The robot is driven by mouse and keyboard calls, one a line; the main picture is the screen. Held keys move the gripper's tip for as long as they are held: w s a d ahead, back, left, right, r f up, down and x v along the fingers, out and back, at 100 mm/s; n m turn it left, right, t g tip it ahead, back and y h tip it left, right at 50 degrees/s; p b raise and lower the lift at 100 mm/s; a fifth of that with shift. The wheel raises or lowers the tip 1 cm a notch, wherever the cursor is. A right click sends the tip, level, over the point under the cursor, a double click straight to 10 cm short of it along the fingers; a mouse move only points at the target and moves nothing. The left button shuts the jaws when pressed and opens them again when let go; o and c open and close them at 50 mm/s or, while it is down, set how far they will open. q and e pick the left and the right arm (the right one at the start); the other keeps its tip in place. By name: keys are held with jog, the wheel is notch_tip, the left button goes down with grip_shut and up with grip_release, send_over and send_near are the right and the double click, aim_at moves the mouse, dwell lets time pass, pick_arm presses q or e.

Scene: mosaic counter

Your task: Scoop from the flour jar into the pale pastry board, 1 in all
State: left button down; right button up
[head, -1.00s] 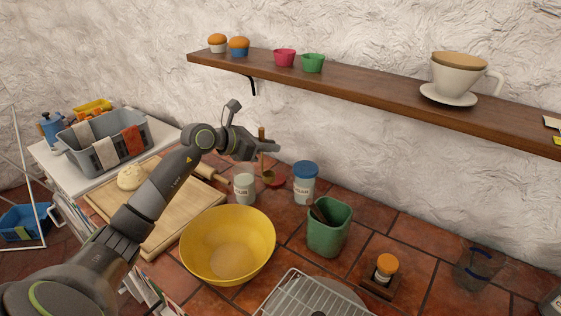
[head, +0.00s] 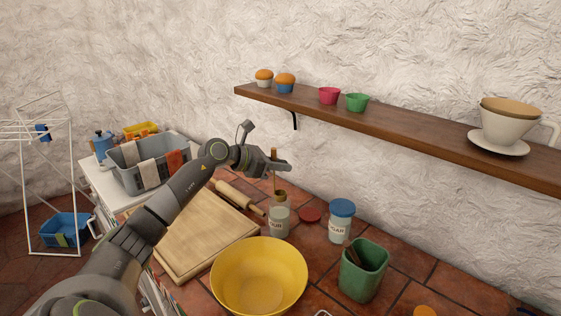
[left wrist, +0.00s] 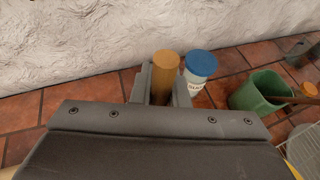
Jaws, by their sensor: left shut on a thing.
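My left gripper (head: 278,165) is shut on the upright handle of a wooden scoop (head: 274,184). The handle top also shows between the fingers in the left wrist view (left wrist: 166,64). The scoop's bowl end is at the mouth of the flour jar (head: 279,223); whether it dips inside is hard to tell. The jar is glass with a pale label, open on top, on the tiled counter. The pale pastry board (head: 205,238) lies to the left, partly hidden by my left arm. My right gripper is not in view.
A yellow bowl (head: 258,280) is in front, a rolling pin (head: 238,196) behind the board. A shelf (head: 400,131) runs above.

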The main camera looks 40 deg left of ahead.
pick_arm(q)
jog(key=shift+f+b, duration=3.05)
jog(key=shift+f, duration=0.8)
jog(key=shift+r, duration=0.15)
jog(key=shift+r, duration=0.2)
notch_tip(320, 180, up, 9)
jog(key=p, duration=0.5)
